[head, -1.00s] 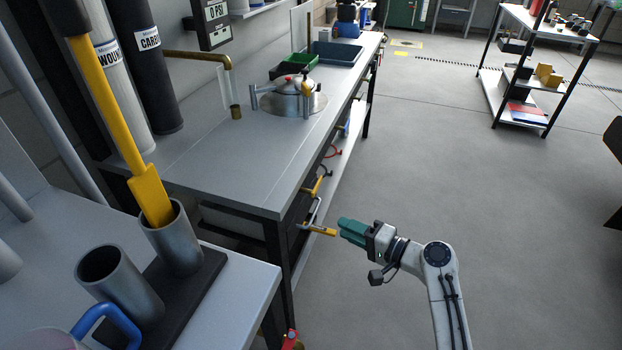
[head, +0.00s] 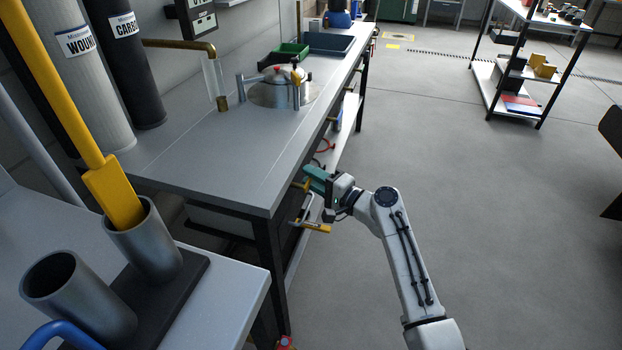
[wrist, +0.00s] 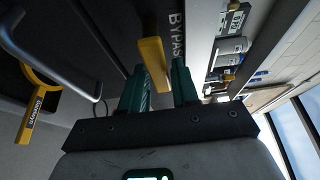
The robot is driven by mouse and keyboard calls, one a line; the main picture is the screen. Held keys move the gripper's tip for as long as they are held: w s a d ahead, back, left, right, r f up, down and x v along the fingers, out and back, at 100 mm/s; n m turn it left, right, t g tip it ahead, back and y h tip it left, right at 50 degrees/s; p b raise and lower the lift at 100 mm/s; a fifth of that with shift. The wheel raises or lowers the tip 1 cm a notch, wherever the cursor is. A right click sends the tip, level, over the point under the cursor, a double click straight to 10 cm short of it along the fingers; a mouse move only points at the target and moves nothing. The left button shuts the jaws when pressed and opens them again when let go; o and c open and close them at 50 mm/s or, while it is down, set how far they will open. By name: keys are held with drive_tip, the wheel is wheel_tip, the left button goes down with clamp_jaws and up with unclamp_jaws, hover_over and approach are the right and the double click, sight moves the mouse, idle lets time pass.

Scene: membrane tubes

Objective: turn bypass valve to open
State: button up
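The bypass valve's yellow lever (wrist: 154,60) is in the wrist view, beside a dark panel lettered "BYPASS" (wrist: 176,38). My gripper (wrist: 161,66) has its two green fingers apart, with the lever between them. The lever looks nearer the left finger, and a gap shows on the right. I cannot tell whether either finger touches it. In the head view my gripper (head: 315,179) is at the bench's front side, below the top. A yellow bit of the lever (head: 299,186) shows left of the fingers; the valve body is hidden.
A second yellow handle (wrist: 38,108) with lettering is at left in the wrist view, next to a grey bar handle (wrist: 45,45). The bench top (head: 205,160) overhangs above my gripper. The floor (head: 480,200) between is clear.

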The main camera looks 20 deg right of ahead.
drive_tip(key=shift+w+a, duration=0.2)
drive_tip(key=shift+w, duration=0.05)
drive_tip(key=shift+c, duration=0.3)
clamp_jaws()
